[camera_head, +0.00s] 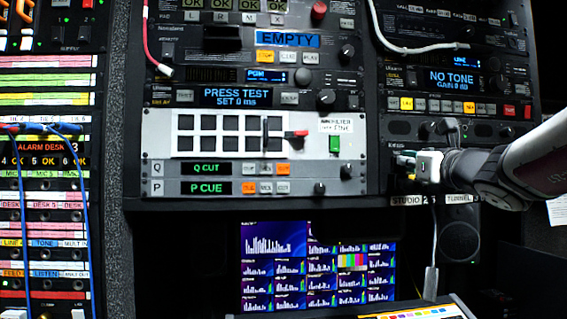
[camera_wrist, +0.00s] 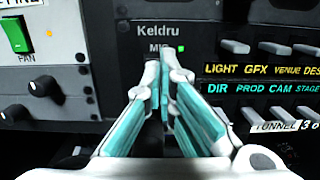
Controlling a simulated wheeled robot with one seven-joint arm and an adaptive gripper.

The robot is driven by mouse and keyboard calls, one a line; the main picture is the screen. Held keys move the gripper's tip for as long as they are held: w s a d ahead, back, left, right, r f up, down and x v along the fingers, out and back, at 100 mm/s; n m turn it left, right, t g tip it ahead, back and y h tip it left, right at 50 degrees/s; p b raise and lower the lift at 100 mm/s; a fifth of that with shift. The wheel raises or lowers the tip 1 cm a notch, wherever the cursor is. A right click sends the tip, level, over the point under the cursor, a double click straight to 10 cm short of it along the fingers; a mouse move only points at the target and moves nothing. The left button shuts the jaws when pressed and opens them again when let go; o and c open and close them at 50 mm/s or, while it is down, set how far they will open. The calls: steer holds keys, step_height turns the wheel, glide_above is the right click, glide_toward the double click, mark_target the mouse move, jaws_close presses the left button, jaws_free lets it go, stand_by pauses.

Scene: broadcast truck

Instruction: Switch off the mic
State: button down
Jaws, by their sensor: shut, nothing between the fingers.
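In the wrist view, a black panel marked "Keldru" has a "MIC" label (camera_wrist: 158,48) with a lit green light (camera_wrist: 181,48) beside it. My gripper (camera_wrist: 160,65) is shut and empty, its pale fingertips in front of the panel just below that label. The fingers hide what lies under the label, so I cannot see the mic switch itself or tell if the tips touch the panel. In the head view, my gripper (camera_head: 402,160) reaches in from the right to the lower right rack panel and covers part of it.
In the wrist view, pale keys (camera_wrist: 235,47) and lit labels stand right of the fingers, and a round knob (camera_wrist: 42,86) stands left. In the head view, a grey panel (camera_head: 346,149) protrudes left of the gripper, and a speaker (camera_head: 460,241) is below.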

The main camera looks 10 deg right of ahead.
steer(key=shift+w+r+p, duration=0.1)
steer(key=shift+w+p, duration=0.1)
steer(key=shift+p, duration=0.1)
steer(key=shift+r+p, duration=0.15)
steer(key=shift+p, duration=0.25)
steer(key=g+p, duration=0.1)
steer(key=p, duration=0.2)
steer(key=shift+w+r, duration=0.1)
steer(key=shift+r, duration=0.25)
steer(key=shift+r+g+p, duration=0.1)
steer(key=shift+g+p, duration=0.3)
steer(key=shift+p, duration=0.55)
steer(key=shift+w+p, duration=0.15)
steer(key=shift+p, duration=0.3)
steer(key=shift+w, duration=0.15)
steer(key=shift+f, duration=0.2)
